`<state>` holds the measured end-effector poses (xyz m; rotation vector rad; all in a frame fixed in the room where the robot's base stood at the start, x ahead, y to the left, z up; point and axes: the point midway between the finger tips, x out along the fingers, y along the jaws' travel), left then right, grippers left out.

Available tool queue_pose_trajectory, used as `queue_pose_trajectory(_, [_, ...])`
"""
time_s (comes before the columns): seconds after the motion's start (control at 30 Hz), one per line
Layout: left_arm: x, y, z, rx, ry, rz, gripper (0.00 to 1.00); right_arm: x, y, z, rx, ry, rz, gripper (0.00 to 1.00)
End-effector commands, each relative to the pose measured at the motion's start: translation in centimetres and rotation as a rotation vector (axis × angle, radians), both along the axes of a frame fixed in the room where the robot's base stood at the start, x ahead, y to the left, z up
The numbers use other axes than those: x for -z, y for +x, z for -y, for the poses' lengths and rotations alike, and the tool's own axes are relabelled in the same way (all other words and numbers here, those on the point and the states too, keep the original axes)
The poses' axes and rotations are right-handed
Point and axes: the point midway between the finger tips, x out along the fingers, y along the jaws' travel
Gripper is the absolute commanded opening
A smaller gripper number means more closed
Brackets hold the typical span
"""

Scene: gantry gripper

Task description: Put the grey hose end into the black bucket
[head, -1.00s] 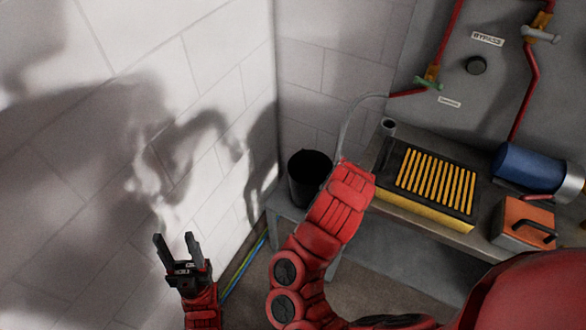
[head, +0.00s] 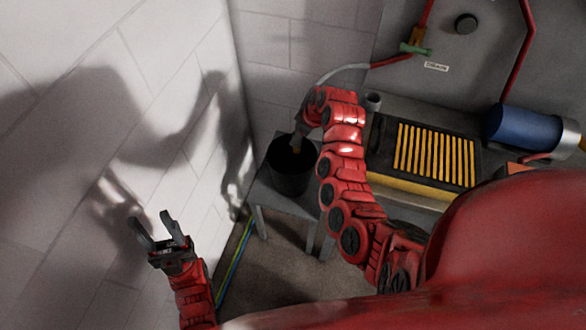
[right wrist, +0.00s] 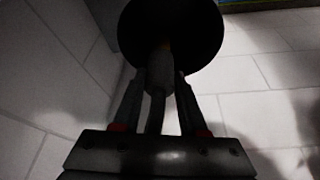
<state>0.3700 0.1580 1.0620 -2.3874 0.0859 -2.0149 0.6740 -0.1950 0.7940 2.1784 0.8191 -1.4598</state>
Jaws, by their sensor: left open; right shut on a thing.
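The black bucket (head: 290,181) stands upright on the left end of the grey bench. My right gripper (head: 298,138) is shut on the grey hose end and points down at the bucket's mouth. The grey hose (head: 342,71) arches from the wall valve to this gripper. In the right wrist view the hose end (right wrist: 160,72) sits between the two fingers (right wrist: 156,95), its tip over the bucket's dark opening (right wrist: 200,35). I cannot tell whether the tip is below the rim. My left gripper (head: 156,229) is open and empty, left of the bench and apart from the bucket.
A black tray with a yellow grille (head: 435,155) and a small grey cup (head: 373,101) are on the bench right of my right arm. A blue cylinder (head: 522,128) lies farther right. The white wall (head: 190,60) is close on the left.

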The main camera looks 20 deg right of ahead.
Motion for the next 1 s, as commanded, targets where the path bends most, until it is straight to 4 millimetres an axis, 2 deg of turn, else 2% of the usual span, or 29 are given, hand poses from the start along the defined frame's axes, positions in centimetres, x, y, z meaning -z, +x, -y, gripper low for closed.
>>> queue_pose_trajectory(0.4, [1.6,0.0,0.0,0.000,0.000,0.000,0.50,4.8,-0.1,-0.1,0.001,0.000,-0.002,0.00])
queue_pose_trajectory(0.7, [1.5,0.0,0.0,0.000,0.000,0.000,0.50,5.0,0.0,0.0,0.001,0.000,0.000,0.00])
queue_pose_trajectory(0.73, [1.5,0.0,0.0,0.000,0.000,0.000,0.50,5.0,0.0,0.0,0.001,0.000,0.000,0.43])
queue_pose_trajectory(0.9, [1.5,0.0,0.0,0.000,0.000,0.000,0.50,5.0,0.0,0.0,0.001,0.000,0.000,0.74])
queue_pose_trajectory(1.0, [1.5,0.0,0.0,0.000,0.000,0.000,0.50,5.0,0.0,0.0,0.001,0.000,0.000,0.77])
